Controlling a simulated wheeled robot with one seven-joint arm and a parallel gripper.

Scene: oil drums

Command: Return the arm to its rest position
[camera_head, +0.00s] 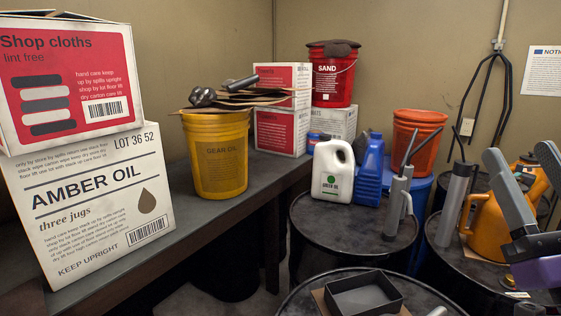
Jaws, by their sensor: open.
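My gripper (518,153) is at the right edge, with its two grey fingers pointing up and spread apart. The grey and purple body below the fingers is cut off by the frame edge. The gripper stands in front of an orange jug (487,222) and hides part of it. The rest of my arm is out of view.
Black-topped drums (330,232) fill the centre and right. They bear a white jug (333,172), a blue jug (369,172), grey hand pumps (397,200) and an open black tray (365,296). A bench (150,250) on the left holds cartons (90,205) and a yellow bucket (217,160).

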